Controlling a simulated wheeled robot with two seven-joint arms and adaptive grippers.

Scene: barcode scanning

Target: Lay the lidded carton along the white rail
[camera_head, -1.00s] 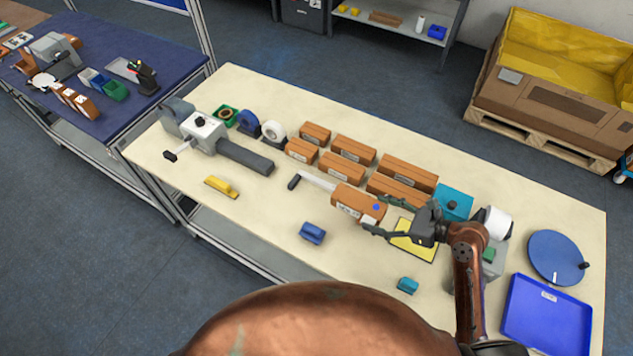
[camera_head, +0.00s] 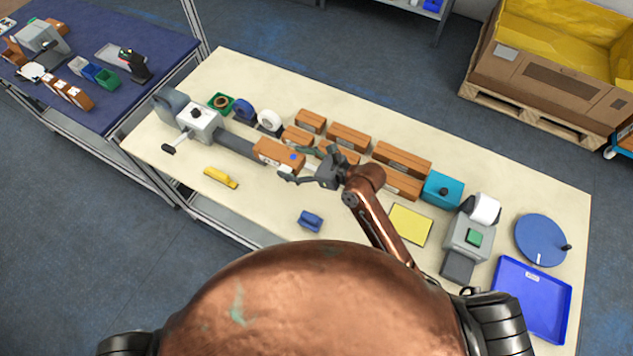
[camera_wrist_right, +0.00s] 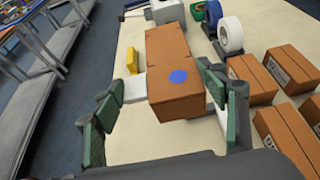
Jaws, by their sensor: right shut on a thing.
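The lidded carton (camera_head: 276,153), a brown box with a blue dot, is held in my right gripper (camera_head: 297,164). It lies roughly lengthwise near the end of the dark grey bar of the white-topped device. A small stretch of white, perhaps the white rail (camera_head: 311,168), shows beside the carton's near end. Most of it is hidden by the carton and gripper. I cannot tell whether the carton touches it. My left gripper is not in view.
Several brown cartons (camera_head: 348,137) stand in rows behind my right gripper. Tape rolls (camera_head: 270,119) stand at the back left. A yellow tool (camera_head: 221,178) and a blue block (camera_head: 311,220) lie along the front. A blue tray (camera_head: 530,300) is at the right.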

